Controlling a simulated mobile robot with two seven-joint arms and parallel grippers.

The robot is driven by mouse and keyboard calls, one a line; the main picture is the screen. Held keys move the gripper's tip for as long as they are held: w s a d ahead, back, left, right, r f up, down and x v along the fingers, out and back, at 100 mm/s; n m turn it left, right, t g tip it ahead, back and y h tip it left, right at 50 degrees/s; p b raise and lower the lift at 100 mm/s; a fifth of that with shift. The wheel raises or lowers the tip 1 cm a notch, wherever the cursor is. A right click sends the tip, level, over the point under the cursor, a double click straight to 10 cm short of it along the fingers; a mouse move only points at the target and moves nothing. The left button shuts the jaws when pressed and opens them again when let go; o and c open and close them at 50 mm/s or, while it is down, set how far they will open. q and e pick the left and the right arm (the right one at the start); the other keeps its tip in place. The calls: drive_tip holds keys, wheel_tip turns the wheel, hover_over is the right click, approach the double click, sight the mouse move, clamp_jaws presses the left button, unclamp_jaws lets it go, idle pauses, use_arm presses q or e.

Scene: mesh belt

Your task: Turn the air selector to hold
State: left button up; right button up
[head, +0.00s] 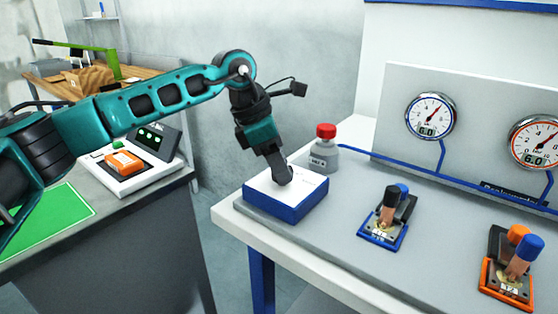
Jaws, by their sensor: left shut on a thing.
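A blue box with a white top face (308,190) sits at the left end of the bench and appears to be the air selector. Faint small marks show on its white face, too small to read. My left gripper (284,178) reaches down onto the middle of this face and is shut there. The knob between the fingers is hidden by them, so I cannot tell which way it points. My right gripper is not in view.
A grey unit with a red cap (325,145) stands close behind the box. A blue-based lever valve (385,230) and an orange-based one (507,280) stand to the right. Two gauges (431,117) are on the upright panel. A separate counter (95,215) stands left, across a gap.

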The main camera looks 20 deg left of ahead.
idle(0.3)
use_arm(q)
drive_tip(key=o, duration=1.1)
drive_tip(key=shift+c, duration=0.2)
drive_tip(key=shift+r, duration=0.1)
drive_tip(key=p+v, duration=0.1)
drive_tip(key=v, duration=1.1)
drive_tip(key=shift+a+r, duration=0.2)
drive_tip(key=shift+r, duration=0.15)
drive_tip(key=shift+s, duration=0.2)
